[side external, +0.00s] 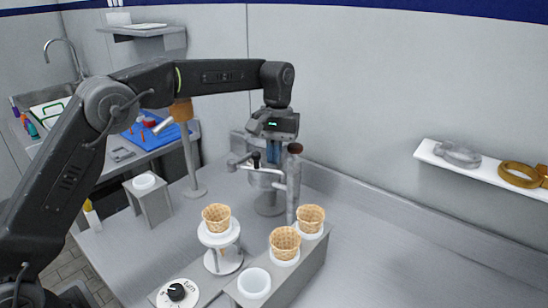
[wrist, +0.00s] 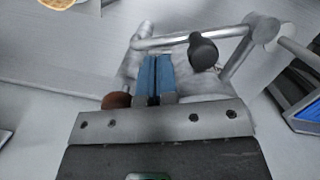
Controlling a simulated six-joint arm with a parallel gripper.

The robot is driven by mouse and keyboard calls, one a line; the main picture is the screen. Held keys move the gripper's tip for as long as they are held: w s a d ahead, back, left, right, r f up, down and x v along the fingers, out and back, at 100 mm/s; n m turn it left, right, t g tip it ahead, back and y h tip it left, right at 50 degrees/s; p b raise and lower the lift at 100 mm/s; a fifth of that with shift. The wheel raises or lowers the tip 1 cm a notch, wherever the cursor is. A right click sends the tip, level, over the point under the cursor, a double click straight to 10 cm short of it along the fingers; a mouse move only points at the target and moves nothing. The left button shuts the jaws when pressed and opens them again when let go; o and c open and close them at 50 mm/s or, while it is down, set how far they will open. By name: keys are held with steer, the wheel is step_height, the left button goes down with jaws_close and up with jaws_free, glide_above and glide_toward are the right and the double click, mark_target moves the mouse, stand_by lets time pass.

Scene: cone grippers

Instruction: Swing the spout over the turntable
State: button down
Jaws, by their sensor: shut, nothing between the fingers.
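The spout appears to be a silver bent pipe (side external: 240,163) with a black knob (side external: 256,160), at the metal vessel in the middle of the side view. In the wrist view the pipe (wrist: 170,41) crosses above the fingers, and its black knob (wrist: 203,52) is just right of them. My gripper (side external: 272,160), with blue fingers, points down beside the pipe. Its fingers (wrist: 152,62) are shut and empty; contact with the pipe cannot be told. The turntable seems to be the white round stand (side external: 226,261) left of centre, with a waffle cone (side external: 216,217) above it.
A brown-topped post (side external: 293,165) stands close right of my gripper. Two more cones (side external: 285,242) (side external: 311,217) and an empty white cup (side external: 254,283) sit on a grey block in front. A dial (side external: 177,291) is at front left. The counter at right is clear.

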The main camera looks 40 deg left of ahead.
steer(key=shift+s+f, duration=0.1)
steer(key=shift+f, duration=0.35)
steer(key=shift+d, duration=0.1)
steer(key=shift+s+d+m, duration=0.15)
steer(key=shift+s+m, duration=0.1)
steer(key=shift+m, duration=0.15)
steer(key=shift+s+d+m, duration=0.15)
steer(key=shift+s+m, duration=0.05)
steer(key=shift+m, duration=0.2)
steer(key=shift+s+a+m+t+y, duration=0.15)
steer(key=shift+s+a+m+y, duration=0.3)
steer(key=shift+s+m, duration=1.8)
steer(key=shift+s+a+m+t+y, duration=0.1)
steer(key=shift+s+a+m+y, duration=0.3)
steer(key=shift+s+m, duration=1.85)
steer(key=shift+s+a+m+t+y, duration=0.15)
steer(key=shift+s+a+m+y, duration=0.25)
steer(key=shift+s+m, duration=1.8)
steer(key=shift+w+m, duration=0.45)
steer(key=shift+m, duration=0.05)
